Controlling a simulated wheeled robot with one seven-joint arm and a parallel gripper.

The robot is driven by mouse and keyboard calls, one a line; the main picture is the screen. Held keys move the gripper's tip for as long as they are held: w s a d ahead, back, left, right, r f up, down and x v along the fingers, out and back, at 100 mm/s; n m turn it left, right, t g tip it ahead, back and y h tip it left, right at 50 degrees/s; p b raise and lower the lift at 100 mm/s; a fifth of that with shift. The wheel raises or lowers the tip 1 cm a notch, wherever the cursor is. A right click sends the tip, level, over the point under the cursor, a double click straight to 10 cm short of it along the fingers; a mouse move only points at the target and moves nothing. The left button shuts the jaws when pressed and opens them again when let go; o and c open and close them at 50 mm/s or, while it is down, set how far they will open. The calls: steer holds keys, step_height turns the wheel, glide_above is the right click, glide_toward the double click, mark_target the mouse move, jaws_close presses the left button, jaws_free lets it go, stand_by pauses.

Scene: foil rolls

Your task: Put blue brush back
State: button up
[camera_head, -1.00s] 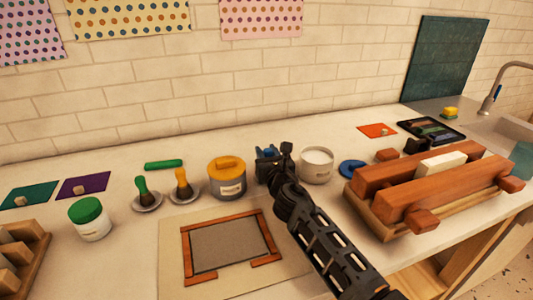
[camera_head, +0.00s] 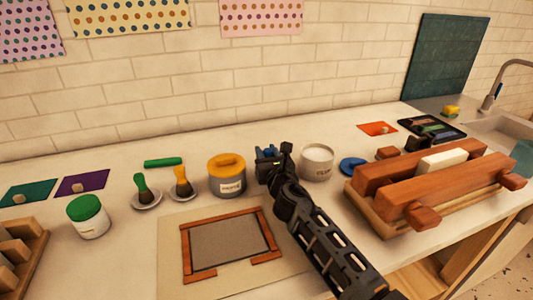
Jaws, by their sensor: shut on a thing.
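My gripper (camera_head: 270,162) is over the back of the counter, between the yellow-lidded jar and the open white jar. It is shut on the blue brush (camera_head: 267,152). Only a small blue part of the brush shows; my gripper hides the rest, including its bristles. I cannot tell whether the brush touches anything below. A green brush (camera_head: 141,186) and a yellow brush (camera_head: 182,180) stand upright on small metal dishes to the left. No dish shows under my gripper.
The yellow-lidded jar (camera_head: 227,177) is close on the left of my gripper, the open white jar (camera_head: 317,162) close on the right. A blue lid (camera_head: 353,166) lies beyond it. A wooden frame (camera_head: 228,247) lies in front. A large wooden press (camera_head: 430,183) stands right.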

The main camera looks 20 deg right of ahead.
steer(key=shift+f, duration=0.1)
stand_by(0.3)
steer(key=o, duration=1.6)
steer(key=shift+r+p, duration=1.6)
steer(key=shift+r, duration=0.05)
step_height(320, 180, up, 6)
steer(key=shift+f, duration=0.15)
